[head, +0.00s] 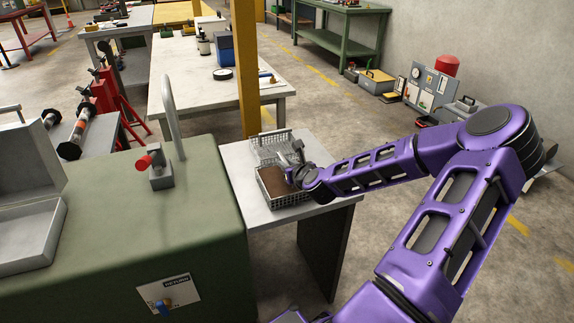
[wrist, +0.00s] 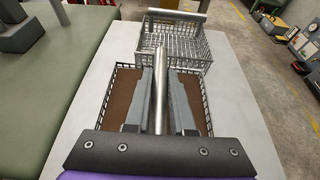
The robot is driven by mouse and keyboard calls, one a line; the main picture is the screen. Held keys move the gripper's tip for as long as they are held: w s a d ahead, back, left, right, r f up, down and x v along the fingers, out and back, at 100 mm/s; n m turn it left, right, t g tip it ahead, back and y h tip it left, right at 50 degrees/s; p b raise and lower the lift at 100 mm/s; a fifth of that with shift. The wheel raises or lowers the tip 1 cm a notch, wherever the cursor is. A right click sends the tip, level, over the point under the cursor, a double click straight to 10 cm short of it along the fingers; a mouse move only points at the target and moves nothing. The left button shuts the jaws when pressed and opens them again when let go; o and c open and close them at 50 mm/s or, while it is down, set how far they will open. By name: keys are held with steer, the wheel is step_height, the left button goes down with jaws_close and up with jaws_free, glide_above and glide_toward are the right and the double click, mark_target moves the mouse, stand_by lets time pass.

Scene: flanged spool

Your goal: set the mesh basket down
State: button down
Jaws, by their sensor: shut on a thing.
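The mesh basket (head: 285,200) has wire sides and a brown inside, and is at the white bench. In the wrist view the basket (wrist: 126,92) lies directly under my gripper (wrist: 161,78). The two grey fingers are shut on a round metal bar that runs lengthwise over the basket's middle; it appears to be its handle. In the head view my gripper (head: 296,168) is over the basket and hides part of it. I cannot tell whether the basket's underside touches the bench. The fingers hide the middle of its inside.
A second, empty wire basket (wrist: 172,42) with a bar handle stands just beyond, touching or nearly so. The bench top (head: 236,167) is bare beside them. A green machine (head: 130,220) stands to the left. A yellow post (head: 245,70) rises behind the bench.

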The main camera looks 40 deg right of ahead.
steer(key=c, duration=0.8)
jaws_free()
steer(key=shift+f, duration=0.1)
steer(key=shift+o, duration=0.2)
steer(key=p+v, duration=0.2)
steer(key=v, duration=1)
steer(key=shift+s, duration=0.1)
